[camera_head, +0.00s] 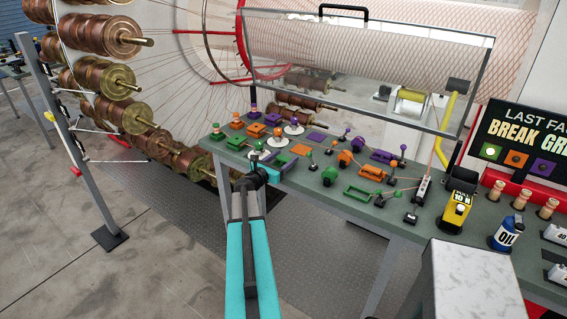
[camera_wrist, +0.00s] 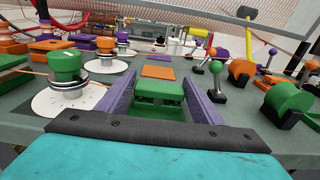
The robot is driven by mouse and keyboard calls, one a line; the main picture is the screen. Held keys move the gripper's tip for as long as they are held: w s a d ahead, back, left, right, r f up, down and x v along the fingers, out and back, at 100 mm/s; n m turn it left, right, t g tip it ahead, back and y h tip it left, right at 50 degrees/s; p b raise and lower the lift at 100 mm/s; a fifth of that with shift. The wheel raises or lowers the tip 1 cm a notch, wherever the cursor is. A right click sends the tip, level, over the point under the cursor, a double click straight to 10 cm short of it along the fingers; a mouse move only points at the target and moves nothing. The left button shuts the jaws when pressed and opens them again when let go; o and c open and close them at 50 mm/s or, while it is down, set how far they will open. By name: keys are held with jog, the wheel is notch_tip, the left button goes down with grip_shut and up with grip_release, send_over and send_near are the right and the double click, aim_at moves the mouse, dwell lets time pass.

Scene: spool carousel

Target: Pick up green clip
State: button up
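A green clip-like piece (camera_wrist: 158,92), with a flat top and a lower part, lies on the grey-green table straight ahead in the wrist view. My gripper (camera_wrist: 160,84) is open, with one finger on each side of this piece. I cannot tell whether the fingers touch it. In the head view my gripper (camera_head: 273,164) is low at the table's near left edge, and the green piece there is largely hidden by it.
A green knob on a white dial (camera_wrist: 68,72) stands to the left. A green-topped lever (camera_wrist: 215,70) and a green round part (camera_wrist: 289,104) stand to the right. An orange plate (camera_wrist: 158,72) lies just beyond. A yellow device (camera_head: 459,207) stands further right.

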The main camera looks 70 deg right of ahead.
aim_at(284, 158)
jog(key=c, duration=0.6)
jog(key=shift+c, duration=0.2)
jog(key=shift+r, duration=0.2)
jog(key=shift+r+b, duration=0.7)
jog(key=shift+r, duration=0.9)
jog(key=s+a+r, duration=0.1)
jog(key=s+a, duration=0.5)
jog(key=a, duration=0.6)
jog(key=shift+r+b, duration=0.3)
jog(key=shift+b, duration=0.05)
jog(key=p, duration=0.2)
jog(key=a+p, duration=0.1)
jog(key=p, duration=0.2)
jog(key=shift+s+a+r, duration=0.1)
jog(key=shift+s+a, duration=0.05)
jog(key=shift+s, duration=0.15)
